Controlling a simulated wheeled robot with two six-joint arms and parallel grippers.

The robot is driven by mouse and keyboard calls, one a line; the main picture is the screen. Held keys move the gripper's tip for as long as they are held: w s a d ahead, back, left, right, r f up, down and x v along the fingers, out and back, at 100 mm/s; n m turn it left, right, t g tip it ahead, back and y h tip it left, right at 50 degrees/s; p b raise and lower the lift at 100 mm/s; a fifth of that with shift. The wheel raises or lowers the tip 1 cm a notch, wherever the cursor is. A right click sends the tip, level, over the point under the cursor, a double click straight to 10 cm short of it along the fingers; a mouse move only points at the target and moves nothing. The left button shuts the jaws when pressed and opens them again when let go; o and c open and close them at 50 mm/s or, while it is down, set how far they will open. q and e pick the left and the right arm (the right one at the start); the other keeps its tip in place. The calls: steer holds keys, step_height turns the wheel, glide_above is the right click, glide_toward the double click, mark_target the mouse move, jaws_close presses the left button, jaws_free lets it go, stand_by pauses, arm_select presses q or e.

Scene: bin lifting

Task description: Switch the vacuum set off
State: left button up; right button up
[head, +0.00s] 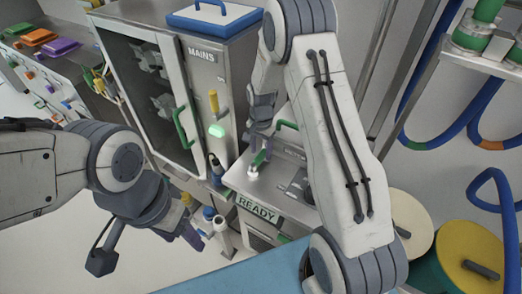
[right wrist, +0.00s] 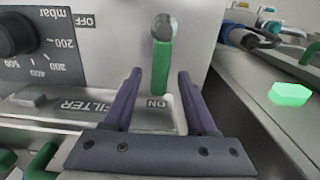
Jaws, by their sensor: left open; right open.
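The vacuum set (head: 240,182) is a steel unit with a "READY" sign (head: 257,208) on its front. Its green lever with a pale ball end (head: 258,160) shows beside my right gripper (head: 262,135). In the right wrist view the green lever (right wrist: 162,65) stands between the two purple fingers of my right gripper (right wrist: 160,90), which are apart and not closed on it. "ON" is printed by the lever's lower end in that picture, "OFF" higher up at left. My left gripper (head: 191,220) is open and empty, left of the unit.
A steel cabinet marked "MAINS" (head: 203,55) with a glass door stands behind left. A glowing green lamp (head: 216,131) is on its front, also in the right wrist view (right wrist: 290,93). A black mbar dial (right wrist: 15,35) sits left of the lever. Blue hoses (head: 425,80) hang at right.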

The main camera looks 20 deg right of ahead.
steer(key=shift+f, duration=0.55)
jaws_close()
stand_by(1.1)
